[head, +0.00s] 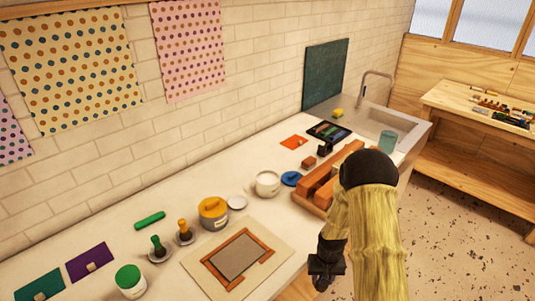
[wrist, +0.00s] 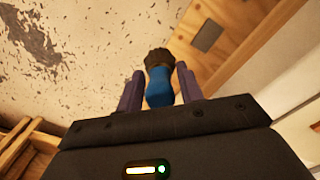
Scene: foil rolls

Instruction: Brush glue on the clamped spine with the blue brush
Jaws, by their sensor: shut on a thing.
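My gripper (head: 326,268) hangs beside the front edge of the bench in the head view. In the wrist view my gripper (wrist: 159,88) is shut on the blue brush (wrist: 159,86), with its dark bristle end pointing away from the jaws. The brush cannot be made out in the head view. An orange-brown wooden press (head: 312,193) lies on the bench, partly hidden behind my arm; the clamped spine cannot be made out. A white pot (head: 267,186) stands left of the press, with a blue lid (head: 291,179) between them.
A framed board (head: 238,259) lies near the bench's front edge. Speckled floor shows below my gripper.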

